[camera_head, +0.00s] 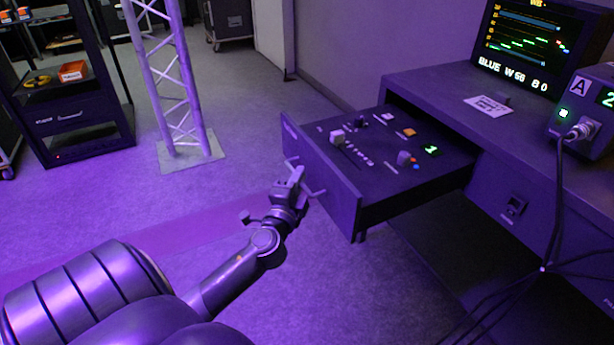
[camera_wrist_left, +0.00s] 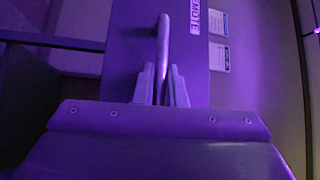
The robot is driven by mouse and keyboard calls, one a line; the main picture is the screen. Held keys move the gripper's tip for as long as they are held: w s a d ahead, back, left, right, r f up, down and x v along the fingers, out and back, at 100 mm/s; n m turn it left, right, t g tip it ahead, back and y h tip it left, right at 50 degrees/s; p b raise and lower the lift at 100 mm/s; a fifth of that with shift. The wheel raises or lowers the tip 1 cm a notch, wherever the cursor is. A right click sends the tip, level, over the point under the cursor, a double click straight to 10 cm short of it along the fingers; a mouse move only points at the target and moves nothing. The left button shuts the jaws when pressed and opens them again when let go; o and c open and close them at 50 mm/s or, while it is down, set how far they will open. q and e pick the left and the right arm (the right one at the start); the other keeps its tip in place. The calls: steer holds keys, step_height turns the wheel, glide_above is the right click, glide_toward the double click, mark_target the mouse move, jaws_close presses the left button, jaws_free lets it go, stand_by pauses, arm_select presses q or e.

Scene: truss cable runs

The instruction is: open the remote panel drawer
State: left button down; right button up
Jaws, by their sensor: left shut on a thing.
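The remote panel drawer (camera_head: 330,192) stands pulled out of the dark desk in the head view. Its inside shows knobs, sliders, an orange button and a green lit "1". My left gripper (camera_head: 296,178) is at the outer face of the drawer front. In the left wrist view, the fingers of my left gripper (camera_wrist_left: 162,88) are shut on the drawer's bar handle (camera_wrist_left: 164,45). The front there bears a "REMOTE" label (camera_wrist_left: 196,17). My right gripper is in neither view.
The desk (camera_head: 430,85) carries a monitor (camera_head: 530,45), a paper card (camera_head: 488,106) and a box marked "A" (camera_head: 580,105) with a cable. A truss tower (camera_head: 170,75) on a base plate and a dark rack (camera_head: 85,110) stand left. Floor left of the drawer is clear.

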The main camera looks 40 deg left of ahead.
arm_select(q)
steer(key=shift+f, duration=0.1)
steer(key=c, duration=1.5)
jaws_free()
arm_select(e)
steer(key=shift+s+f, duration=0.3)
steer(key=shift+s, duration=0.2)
arm_select(q)
steer(key=b+v, duration=0.3)
steer(key=v, duration=1.4)
steer(key=shift+s, duration=0.2)
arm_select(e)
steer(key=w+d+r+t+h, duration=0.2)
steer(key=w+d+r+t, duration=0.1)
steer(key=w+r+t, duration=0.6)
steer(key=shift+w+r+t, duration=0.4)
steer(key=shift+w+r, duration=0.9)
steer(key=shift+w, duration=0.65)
